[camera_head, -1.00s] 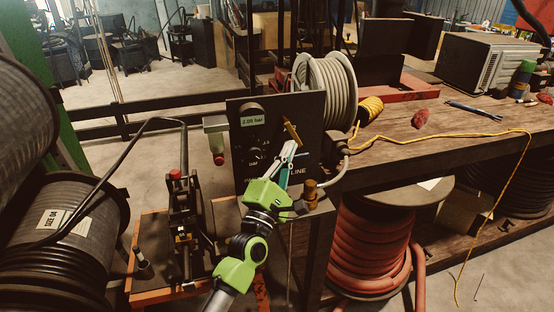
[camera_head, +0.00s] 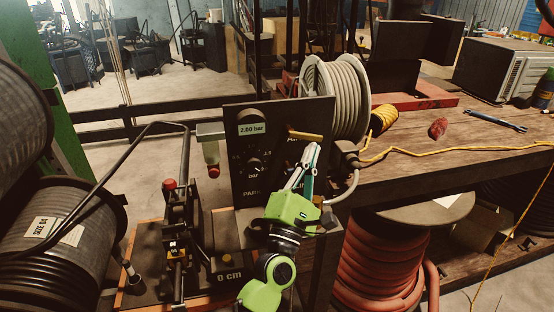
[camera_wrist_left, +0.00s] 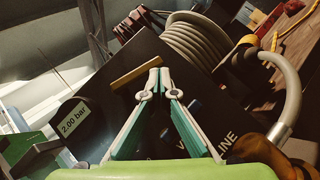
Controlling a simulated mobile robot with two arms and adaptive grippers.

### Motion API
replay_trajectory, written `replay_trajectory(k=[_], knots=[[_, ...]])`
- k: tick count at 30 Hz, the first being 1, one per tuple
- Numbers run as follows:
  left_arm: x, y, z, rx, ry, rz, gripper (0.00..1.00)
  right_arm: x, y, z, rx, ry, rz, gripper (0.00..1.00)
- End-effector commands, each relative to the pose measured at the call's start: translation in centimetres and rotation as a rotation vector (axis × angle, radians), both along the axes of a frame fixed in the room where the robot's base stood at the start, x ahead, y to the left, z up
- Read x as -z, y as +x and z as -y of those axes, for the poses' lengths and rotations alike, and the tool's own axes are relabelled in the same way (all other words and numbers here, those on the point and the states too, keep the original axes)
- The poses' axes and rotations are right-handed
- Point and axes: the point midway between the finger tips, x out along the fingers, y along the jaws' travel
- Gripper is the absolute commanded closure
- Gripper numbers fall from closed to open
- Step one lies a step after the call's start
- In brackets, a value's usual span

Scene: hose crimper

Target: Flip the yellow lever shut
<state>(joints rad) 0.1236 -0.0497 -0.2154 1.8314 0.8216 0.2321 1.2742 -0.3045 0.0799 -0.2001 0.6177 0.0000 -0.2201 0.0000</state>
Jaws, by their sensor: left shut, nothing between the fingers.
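The yellow lever (camera_head: 305,136) is on the upper right of the dark control panel (camera_head: 243,170) and lies nearly level in the head view. It also shows in the left wrist view (camera_wrist_left: 134,71), left of the fingertips. My left gripper (camera_head: 315,147) is shut and empty, with its tips just below the lever's right end. In the left wrist view the tips (camera_wrist_left: 159,72) meet close to that end; I cannot tell whether they touch it. The fingers hide part of the panel's lettering. My right gripper is not in view.
The panel has a display (camera_wrist_left: 75,120) reading 2.00 bar. A grey hose reel (camera_head: 336,98) stands close behind the panel's right side. A workbench (camera_head: 410,165) carries a yellow cable. Black hose drums (camera_head: 60,245) stand at left, and a red hose coil (camera_head: 385,255) sits below the bench.

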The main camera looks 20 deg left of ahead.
Motion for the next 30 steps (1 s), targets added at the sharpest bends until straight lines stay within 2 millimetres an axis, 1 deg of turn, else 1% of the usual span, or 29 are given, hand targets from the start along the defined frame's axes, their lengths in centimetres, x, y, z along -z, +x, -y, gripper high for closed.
replay_trajectory(k=[5,8,15,18,21,25,30], knots=[[0.7,-1.0,0.0,0.0,0.002,-0.002,1.0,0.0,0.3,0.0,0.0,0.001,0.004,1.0],[1.7,-2.5,0.0,0.002,0.003,-0.004,1.0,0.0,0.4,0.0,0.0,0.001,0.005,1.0],[4.3,-7.0,0.0,0.002,0.003,-0.004,1.0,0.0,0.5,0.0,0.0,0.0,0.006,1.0],[5.2,-8.5,0.0,0.002,0.002,-0.003,1.0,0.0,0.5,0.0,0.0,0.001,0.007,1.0],[5.7,-9.5,0.0,0.001,0.002,-0.001,1.0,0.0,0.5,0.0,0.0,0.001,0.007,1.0],[6.1,-10.2,0.0,0.001,0.0,0.001,1.0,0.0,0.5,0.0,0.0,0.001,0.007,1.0],[6.1,-10.4,0.0,0.001,0.0,0.001,1.0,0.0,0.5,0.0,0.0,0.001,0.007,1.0]])
